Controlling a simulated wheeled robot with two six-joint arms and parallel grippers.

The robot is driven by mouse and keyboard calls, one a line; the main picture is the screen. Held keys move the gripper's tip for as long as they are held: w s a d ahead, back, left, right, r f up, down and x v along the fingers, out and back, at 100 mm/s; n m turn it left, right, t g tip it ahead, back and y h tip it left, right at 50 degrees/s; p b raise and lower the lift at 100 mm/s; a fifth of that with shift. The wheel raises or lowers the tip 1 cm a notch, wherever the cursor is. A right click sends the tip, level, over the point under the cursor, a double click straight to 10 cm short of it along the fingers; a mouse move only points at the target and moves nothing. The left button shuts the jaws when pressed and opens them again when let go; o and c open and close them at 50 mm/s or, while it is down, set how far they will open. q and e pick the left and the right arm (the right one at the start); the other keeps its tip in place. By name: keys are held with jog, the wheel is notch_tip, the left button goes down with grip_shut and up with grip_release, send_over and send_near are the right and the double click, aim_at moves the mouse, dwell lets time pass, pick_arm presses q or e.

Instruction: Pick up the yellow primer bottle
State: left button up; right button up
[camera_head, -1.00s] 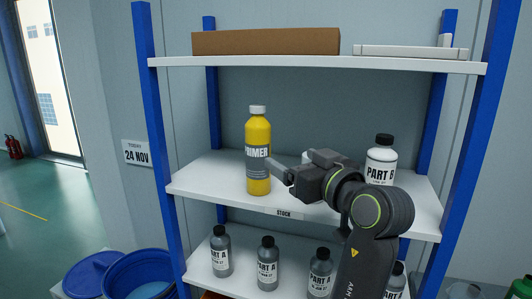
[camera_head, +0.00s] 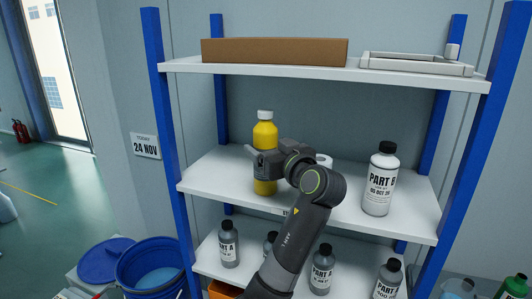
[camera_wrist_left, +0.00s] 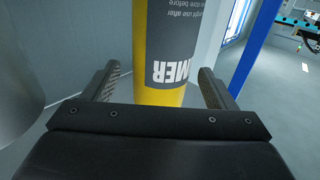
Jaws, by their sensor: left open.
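The yellow primer bottle (camera_head: 265,135) with a white cap stands upright on the middle shelf (camera_head: 225,172), towards its left side. My left gripper (camera_head: 262,160) is in front of it and hides part of its label and body. In the left wrist view the bottle (camera_wrist_left: 165,97), with its grey label, shows between the two spread fingers of my left gripper (camera_wrist_left: 157,85). A gap shows on each side, so the fingers are open and not pressed on it. My right gripper is not in view.
A white Part B bottle (camera_head: 381,180) stands right of my arm on the same shelf. A white item (camera_head: 324,160) is partly hidden behind my arm. Several grey bottles stand on the shelf below. A brown box (camera_head: 275,51) lies on the top shelf. Blue posts (camera_head: 165,100) frame the shelves.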

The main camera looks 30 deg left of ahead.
pick_arm(q)
jog(key=p+x, duration=0.2)
jog(key=x, duration=0.1)
jog(key=shift+a+r, duration=0.1)
jog(key=shift+a, duration=0.2)
jog(key=shift+w+a, duration=0.2)
jog(key=shift+a, duration=0.15)
jog(key=shift+d, duration=0.1)
jog(key=shift+d, duration=0.1)
jog(key=shift+c, duration=1.1)
jog(key=c, duration=1)
jog(key=shift+c, duration=0.3)
